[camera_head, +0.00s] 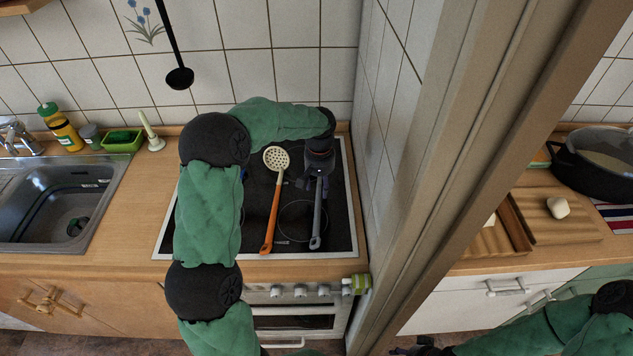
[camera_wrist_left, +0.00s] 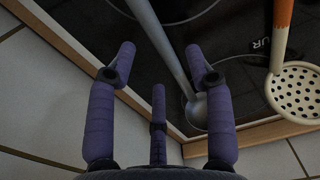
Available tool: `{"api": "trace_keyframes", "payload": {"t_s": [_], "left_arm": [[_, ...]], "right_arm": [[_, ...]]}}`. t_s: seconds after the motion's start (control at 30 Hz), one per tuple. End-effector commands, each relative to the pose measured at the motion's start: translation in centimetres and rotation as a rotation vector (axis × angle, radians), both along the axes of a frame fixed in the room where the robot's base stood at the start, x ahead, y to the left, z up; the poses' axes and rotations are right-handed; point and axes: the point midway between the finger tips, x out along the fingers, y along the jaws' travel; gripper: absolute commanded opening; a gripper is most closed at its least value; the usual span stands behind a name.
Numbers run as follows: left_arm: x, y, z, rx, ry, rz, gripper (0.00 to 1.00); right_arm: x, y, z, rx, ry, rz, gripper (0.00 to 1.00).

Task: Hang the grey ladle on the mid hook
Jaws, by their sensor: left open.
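The grey ladle (camera_head: 318,212) lies on the black stovetop, its handle towards the front edge. In the left wrist view the ladle (camera_wrist_left: 172,55) shows its handle passing between the fingertips in the picture and its bowl beside one finger. My left gripper (camera_head: 318,168) is over the ladle's bowl end, hiding the bowl in the head view. In the left wrist view the gripper (camera_wrist_left: 160,52) has its fingers spread, with nothing held. I cannot tell whether a finger touches the ladle. My right gripper (camera_head: 422,347) is partly visible at the bottom edge. The hooks are out of view.
An orange-handled skimmer (camera_head: 272,205) lies just left of the ladle on the stovetop (camera_head: 345,235). A black ladle (camera_head: 178,60) hangs against the tiled wall. A tiled side wall and post (camera_head: 430,180) stand close on the right. The sink (camera_head: 55,205) is at left.

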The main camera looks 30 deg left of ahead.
Motion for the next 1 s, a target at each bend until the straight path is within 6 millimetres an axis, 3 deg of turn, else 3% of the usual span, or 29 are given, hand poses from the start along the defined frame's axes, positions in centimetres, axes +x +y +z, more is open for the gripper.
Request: {"api": "trace_keyframes", "payload": {"t_s": [0.2, 0.5, 0.7, 1.0], "left_arm": [[0.1, -0.1, -3.4, -0.001, 0.004, 0.000, 0.52], [0.1, -0.1, -3.9, 0.000, 0.001, -0.001, 0.52], [0.1, -0.1, -3.9, 0.000, 0.001, -0.001, 0.00], [0.1, -0.1, -3.9, 0.000, 0.001, 0.000, 0.00]], "right_arm": [[0.0, 0.0, -1.1, 0.000, 0.000, 0.000, 0.51], [0.0, 0.0, -1.1, 0.000, 0.000, 0.000, 0.51], [0.0, 0.0, -1.1, 0.000, 0.000, 0.000, 0.51], [0.0, 0.0, -1.1, 0.000, 0.000, 0.000, 0.51]]}}
